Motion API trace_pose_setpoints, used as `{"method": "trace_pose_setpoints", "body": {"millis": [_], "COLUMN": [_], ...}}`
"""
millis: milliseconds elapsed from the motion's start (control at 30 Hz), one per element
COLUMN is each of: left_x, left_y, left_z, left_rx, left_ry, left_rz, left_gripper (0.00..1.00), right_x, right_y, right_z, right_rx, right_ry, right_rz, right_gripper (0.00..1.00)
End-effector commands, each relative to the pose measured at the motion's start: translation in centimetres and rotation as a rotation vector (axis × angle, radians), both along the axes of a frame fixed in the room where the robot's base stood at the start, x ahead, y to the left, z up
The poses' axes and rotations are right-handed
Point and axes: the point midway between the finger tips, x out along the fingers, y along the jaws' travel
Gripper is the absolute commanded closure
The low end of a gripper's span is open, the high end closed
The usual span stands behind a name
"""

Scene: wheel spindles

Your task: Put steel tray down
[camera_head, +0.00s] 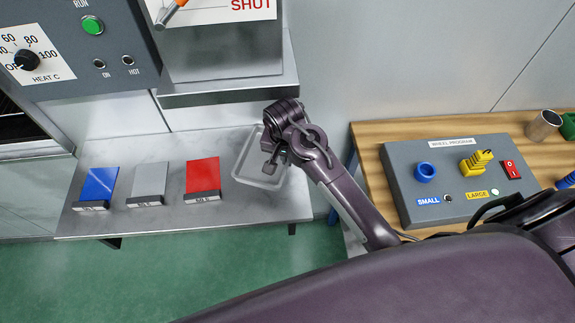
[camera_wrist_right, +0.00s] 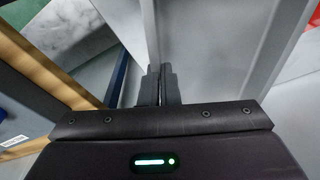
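The steel tray (camera_head: 243,163) is a shallow grey tray with rounded corners at the right end of the steel bench. It is turned a little to the bench edge. I cannot tell whether it rests on the bench or hangs just above it. My right gripper (camera_head: 272,158) is at the tray's right side and hides part of it. In the wrist view the right gripper's fingers (camera_wrist_right: 160,86) are close together on the rim of the tray (camera_wrist_right: 205,50). My left gripper is not in view.
The steel bench (camera_head: 135,222) also holds a blue (camera_head: 99,185), a grey (camera_head: 148,183) and a red plate (camera_head: 202,175) left of the tray. A wooden table (camera_head: 372,150) with a wheel program box (camera_head: 440,200) stands right, past a gap. A steel ledge (camera_head: 230,92) overhangs the back.

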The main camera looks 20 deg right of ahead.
Motion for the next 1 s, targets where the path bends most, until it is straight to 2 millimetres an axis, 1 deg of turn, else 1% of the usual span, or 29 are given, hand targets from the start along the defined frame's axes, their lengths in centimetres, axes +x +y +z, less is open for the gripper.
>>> {"method": "trace_pose_setpoints", "body": {"millis": [33,100,267,433,533,633,933,1000], "left_x": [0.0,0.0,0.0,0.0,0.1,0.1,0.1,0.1], "left_y": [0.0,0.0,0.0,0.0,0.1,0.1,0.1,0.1], "left_z": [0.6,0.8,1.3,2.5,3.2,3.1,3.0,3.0], "left_rx": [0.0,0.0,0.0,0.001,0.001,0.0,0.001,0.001], "left_ry": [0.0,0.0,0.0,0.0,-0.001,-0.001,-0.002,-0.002], "left_rz": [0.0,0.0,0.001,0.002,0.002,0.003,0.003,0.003], "left_gripper": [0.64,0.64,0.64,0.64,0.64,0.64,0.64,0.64], "right_x": [-0.4,-0.4,-0.4,-0.5,0.0,0.0,0.0,0.0], "right_y": [0.0,0.0,0.0,0.0,-0.1,-0.1,-0.1,-0.1], "right_z": [-0.8,-1.6,-2.9,-5.5,-5.8,-6.3,-6.6,-6.6], "right_rx": [-0.003,-0.003,-0.002,-0.003,-0.002,-0.002,-0.002,-0.002], "right_ry": [0.011,0.009,0.009,0.011,0.006,0.006,0.006,0.006], "right_rz": [0.003,0.003,0.003,0.002,0.002,0.002,0.002,0.002], "right_gripper": [1.0,1.0,1.0,1.0,1.0,1.0,1.0,0.89]}}
